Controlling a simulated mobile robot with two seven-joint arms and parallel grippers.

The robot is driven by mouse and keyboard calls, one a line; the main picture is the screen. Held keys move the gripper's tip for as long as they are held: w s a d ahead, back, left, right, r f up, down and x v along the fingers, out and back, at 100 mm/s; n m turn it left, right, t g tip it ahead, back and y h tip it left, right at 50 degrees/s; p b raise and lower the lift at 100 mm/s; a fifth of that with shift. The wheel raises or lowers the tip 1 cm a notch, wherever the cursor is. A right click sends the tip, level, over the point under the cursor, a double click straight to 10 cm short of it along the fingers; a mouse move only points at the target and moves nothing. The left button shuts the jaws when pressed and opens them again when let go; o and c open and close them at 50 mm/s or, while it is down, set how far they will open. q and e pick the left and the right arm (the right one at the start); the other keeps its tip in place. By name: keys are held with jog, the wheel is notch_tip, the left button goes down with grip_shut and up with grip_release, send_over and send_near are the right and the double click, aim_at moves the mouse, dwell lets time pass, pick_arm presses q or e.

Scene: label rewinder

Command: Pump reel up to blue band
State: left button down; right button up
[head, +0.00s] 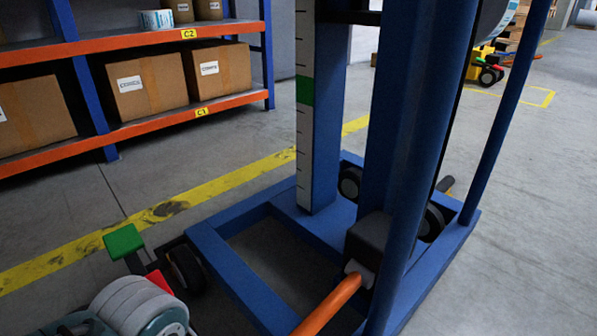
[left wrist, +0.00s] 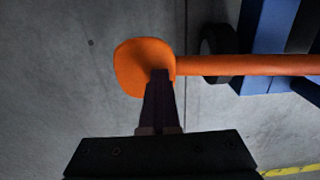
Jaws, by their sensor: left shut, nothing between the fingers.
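A blue wheeled lift frame (head: 230,265) stands on the floor in the head view. Its white upright scale (head: 305,150) carries a green band (head: 305,90); I see no blue band on the visible part. A round reel-like part (head: 492,18) is cut off at the top right. An orange lever (head: 328,305) runs from a black block down out of the head view. In the left wrist view the lever (left wrist: 240,65) ends in a wide orange pad (left wrist: 138,68). My left gripper (left wrist: 161,75) is shut and empty, its tips overlapping the pad's edge; contact is unclear. My right gripper is out of view.
A green pedal (head: 123,242) and a red pedal (head: 160,280) sit left of the frame, near my arm. An orange-blue shelf (head: 150,120) with cardboard boxes (head: 145,85) stands at the back left. A yellow floor line (head: 180,205) crosses between.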

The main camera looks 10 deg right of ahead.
pick_arm(q)
notch_tip(320, 180, up, 16)
jog(key=p, duration=1.6)
notch_tip(320, 180, down, 17)
jog(key=b, duration=1.7)
notch_tip(320, 180, up, 17)
jog(key=p, duration=1.7)
notch_tip(320, 180, down, 17)
jog(key=b, duration=1.7)
notch_tip(320, 180, up, 17)
jog(key=p, duration=1.6)
